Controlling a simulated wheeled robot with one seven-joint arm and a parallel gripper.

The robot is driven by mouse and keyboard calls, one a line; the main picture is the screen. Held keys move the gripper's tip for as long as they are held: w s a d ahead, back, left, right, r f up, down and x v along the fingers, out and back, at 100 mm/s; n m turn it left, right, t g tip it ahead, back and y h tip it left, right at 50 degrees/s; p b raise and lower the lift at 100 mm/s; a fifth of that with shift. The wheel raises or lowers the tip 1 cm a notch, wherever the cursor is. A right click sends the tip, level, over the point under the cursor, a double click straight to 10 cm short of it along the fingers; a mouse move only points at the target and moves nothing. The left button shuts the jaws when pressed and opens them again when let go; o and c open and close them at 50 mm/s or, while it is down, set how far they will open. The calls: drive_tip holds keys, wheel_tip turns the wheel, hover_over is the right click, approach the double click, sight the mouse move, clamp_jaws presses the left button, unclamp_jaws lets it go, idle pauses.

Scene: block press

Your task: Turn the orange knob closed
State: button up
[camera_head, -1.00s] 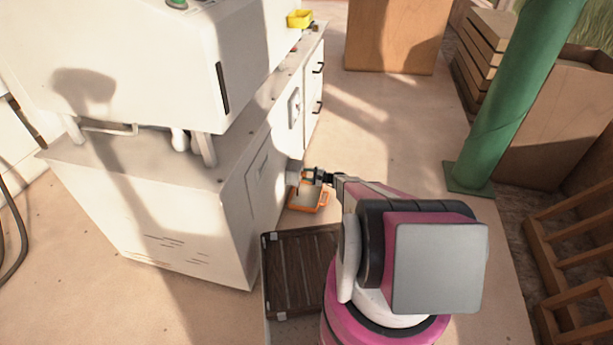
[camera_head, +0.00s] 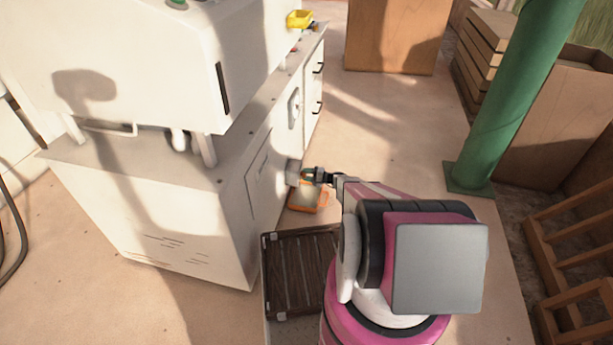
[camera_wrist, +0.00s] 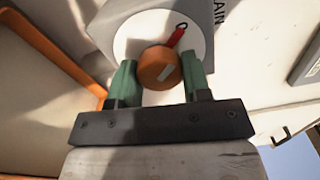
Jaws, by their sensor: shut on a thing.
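The orange knob (camera_wrist: 155,72) sits at the middle of a round white fitting (camera_wrist: 140,35) in the wrist view. A pale mark shows on its face, and a small red piece (camera_wrist: 175,38) sticks up beside it. My gripper (camera_wrist: 158,66) is shut on the knob, with one green finger on each side. In the head view my gripper (camera_head: 306,174) reaches left to the low side of the white machine cabinet (camera_head: 190,220). The knob cannot be made out there.
An orange-rimmed tray (camera_head: 322,207) lies on the floor below my gripper. A dark slatted crate (camera_head: 300,275) stands close to the cabinet. A green post (camera_head: 510,110) stands to the right. Floor between the cabinet and post is open.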

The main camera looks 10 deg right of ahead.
drive_tip(key=o, duration=0.9)
drive_tip(key=shift+o, duration=0.2)
drive_tip(key=v, duration=1.1)
drive_tip(key=shift+f, duration=0.1)
drive_tip(key=s+a+r+n+g+h, duration=0.2)
drive_tip(key=s+a+r+g+h, duration=0.15)
drive_tip(key=s+a+r, duration=0.4)
drive_tip(key=s+a+r+n+g+h, duration=0.2)
drive_tip(key=s+a+r+g+h, duration=0.15)
drive_tip(key=s+r, duration=0.65)
drive_tip(key=s+r+n+h, duration=0.1)
drive_tip(key=s+r+h, duration=0.3)
drive_tip(key=s+r, duration=0.3)
drive_tip(key=s+r+n+h, duration=0.1)
drive_tip(key=s+r+h, duration=0.4)
drive_tip(key=r, duration=0.7)
drive_tip(key=s+d, duration=0.1)
drive_tip(key=s, duration=0.1)
drive_tip(key=shift+s+r+h, duration=0.25)
drive_tip(key=shift+s+h, duration=0.05)
drive_tip(key=shift+s, duration=0.1)
